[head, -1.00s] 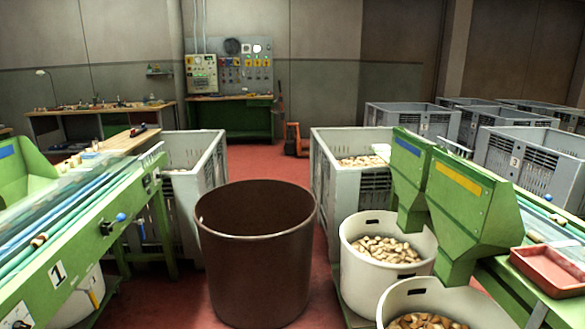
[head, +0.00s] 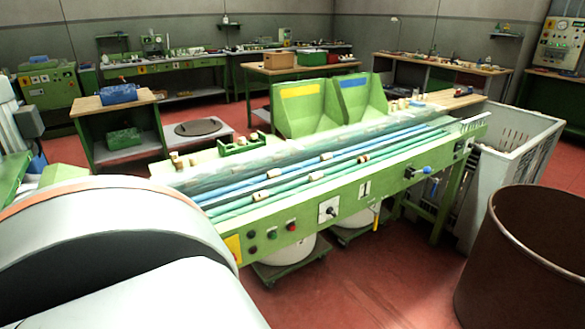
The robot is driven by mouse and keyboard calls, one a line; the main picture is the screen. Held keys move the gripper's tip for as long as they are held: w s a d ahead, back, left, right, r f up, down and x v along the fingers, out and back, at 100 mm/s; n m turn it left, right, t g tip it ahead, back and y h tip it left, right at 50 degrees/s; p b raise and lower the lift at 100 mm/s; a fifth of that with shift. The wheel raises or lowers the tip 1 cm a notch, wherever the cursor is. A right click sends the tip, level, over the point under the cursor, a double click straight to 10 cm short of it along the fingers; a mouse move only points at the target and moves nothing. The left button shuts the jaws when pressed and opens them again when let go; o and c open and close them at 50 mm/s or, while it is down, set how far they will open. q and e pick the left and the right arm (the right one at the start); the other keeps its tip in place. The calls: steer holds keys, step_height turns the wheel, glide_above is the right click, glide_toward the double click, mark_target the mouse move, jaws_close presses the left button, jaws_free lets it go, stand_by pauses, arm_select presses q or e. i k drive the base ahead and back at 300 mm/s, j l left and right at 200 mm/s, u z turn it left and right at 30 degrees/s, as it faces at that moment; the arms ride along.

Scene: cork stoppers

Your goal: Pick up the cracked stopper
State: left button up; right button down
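Several small cork stoppers (head: 274,173) lie along the blue and green belts of the green sorting machine (head: 290,233). More stoppers (head: 176,157) stand at the machine's left end, beside a small green rack (head: 242,145), and others (head: 398,104) are near the chutes at its far side. They are too small in this view to tell which one is cracked. Neither gripper is in view; a large white part of my arm fills the lower left and hides part of the machine's left end.
A brown bin (head: 519,262) stands at the lower right, in front of a grey crate (head: 510,165). White tubs (head: 290,252) are under the machine. A bench with a blue item (head: 119,94) is behind left. Red floor (head: 370,290) is clear before the machine.

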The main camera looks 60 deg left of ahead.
mark_target(272, 174)
steer(key=u, duration=1.6)
